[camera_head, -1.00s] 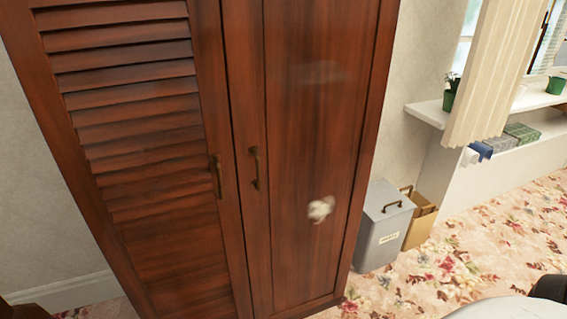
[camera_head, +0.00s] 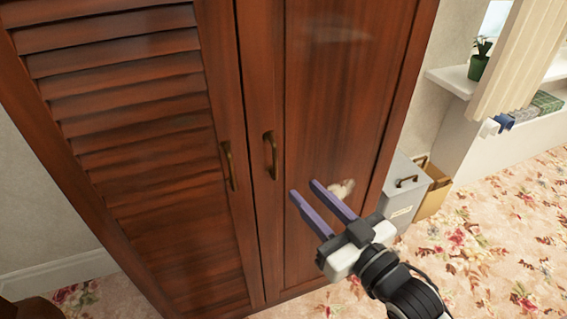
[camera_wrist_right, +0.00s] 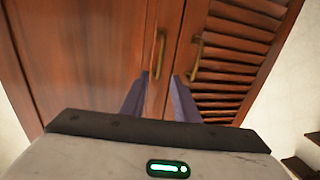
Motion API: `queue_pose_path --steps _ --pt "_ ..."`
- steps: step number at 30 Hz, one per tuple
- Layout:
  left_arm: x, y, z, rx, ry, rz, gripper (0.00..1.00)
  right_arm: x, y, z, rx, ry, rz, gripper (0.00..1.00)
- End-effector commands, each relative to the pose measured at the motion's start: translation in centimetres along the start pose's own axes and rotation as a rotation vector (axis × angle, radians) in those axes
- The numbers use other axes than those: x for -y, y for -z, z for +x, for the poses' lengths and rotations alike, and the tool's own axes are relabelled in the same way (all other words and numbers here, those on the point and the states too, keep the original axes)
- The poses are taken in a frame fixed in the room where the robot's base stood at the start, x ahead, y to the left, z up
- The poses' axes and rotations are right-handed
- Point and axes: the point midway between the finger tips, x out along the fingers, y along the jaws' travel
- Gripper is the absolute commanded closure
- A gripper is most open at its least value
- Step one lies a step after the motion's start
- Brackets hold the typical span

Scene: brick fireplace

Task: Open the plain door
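The plain door (camera_head: 325,110) is the right door of a dark wooden wardrobe, and it is shut. Its brass handle (camera_head: 270,155) stands upright near its left edge. My right gripper (camera_head: 305,190) is open, its two purple fingers in front of the plain door, below and right of the handle in the head view. In the right wrist view the plain door (camera_wrist_right: 85,50) is on the left, and its handle (camera_wrist_right: 158,52) shows above the gap between the open fingers (camera_wrist_right: 155,95). Nothing is between the fingers. My left gripper is not in view.
The louvred door (camera_head: 130,120) with its own handle (camera_head: 228,165) is shut, left of the plain door. A grey box (camera_head: 400,190) and a tan box (camera_head: 436,190) stand right of the wardrobe. Floral carpet (camera_head: 490,240) lies open at the right.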

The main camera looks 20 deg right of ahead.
Motion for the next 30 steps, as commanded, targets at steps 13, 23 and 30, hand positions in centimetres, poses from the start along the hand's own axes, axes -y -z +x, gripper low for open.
queue_pose_path --steps 13,23,30 --pt "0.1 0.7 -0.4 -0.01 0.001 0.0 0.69 0.0 0.3 7.1 -0.006 0.001 -0.001 0.72" --pt "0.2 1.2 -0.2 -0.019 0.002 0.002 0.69 0.1 0.1 9.9 -0.002 0.001 -0.001 0.72" --pt "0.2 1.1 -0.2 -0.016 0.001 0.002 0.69 0.1 0.1 9.9 -0.001 0.001 0.0 0.72"
